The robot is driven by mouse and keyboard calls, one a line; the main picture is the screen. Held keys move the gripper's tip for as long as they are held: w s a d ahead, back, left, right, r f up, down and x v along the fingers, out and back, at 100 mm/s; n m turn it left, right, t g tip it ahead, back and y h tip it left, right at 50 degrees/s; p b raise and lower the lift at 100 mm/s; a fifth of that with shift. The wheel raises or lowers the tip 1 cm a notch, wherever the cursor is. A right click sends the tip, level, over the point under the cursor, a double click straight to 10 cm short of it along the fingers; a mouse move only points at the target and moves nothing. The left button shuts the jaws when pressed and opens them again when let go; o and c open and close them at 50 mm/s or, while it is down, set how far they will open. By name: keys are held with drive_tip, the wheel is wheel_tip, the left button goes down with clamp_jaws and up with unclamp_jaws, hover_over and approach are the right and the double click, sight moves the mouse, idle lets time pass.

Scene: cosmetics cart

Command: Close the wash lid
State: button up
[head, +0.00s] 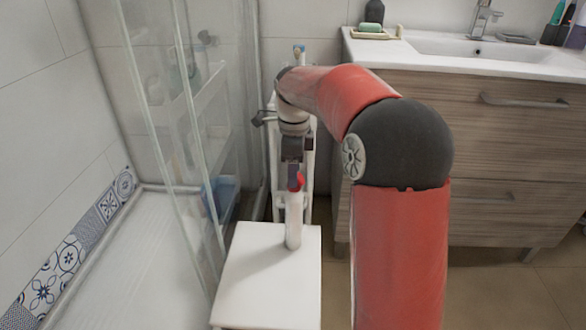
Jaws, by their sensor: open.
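A slim, pale wash bottle (293,221) stands upright on a white stool-like surface (268,285) in the lower middle of the head view. A small red part (296,181) at its top looks like its lid; its exact angle is too small to tell. My gripper (293,172) points down right above the bottle, close to the red part. It is open. I cannot tell whether a finger touches the lid, and the fingertips are hard to make out against the bottle.
A glass shower screen (175,120) stands close on the left. A white cart frame (275,160) is behind my gripper. A wooden vanity (470,130) with a white sink (470,45) fills the right. The white surface in front of the bottle is clear.

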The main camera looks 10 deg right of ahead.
drive_tip(key=c, duration=1)
drive_tip(key=shift+a+h+p, duration=0.3)
drive_tip(key=shift+h+p, duration=0.1)
drive_tip(key=shift+h, duration=0.1)
drive_tip(key=shift+w+a+f+g+h, duration=0.2)
drive_tip(key=shift+a+g+h, duration=0.1)
drive_tip(key=shift+h, duration=0.2)
drive_tip(key=shift+w+a+f+g+h, duration=0.1)
drive_tip(key=shift+a+f+g+h, duration=0.2)
drive_tip(key=shift+h, duration=0.65)
drive_tip(key=shift+w+a+f+g+h, duration=0.15)
drive_tip(key=shift+f+g+h, duration=0.25)
drive_tip(key=shift+h, duration=0.55)
drive_tip(key=shift+s, duration=0.1)
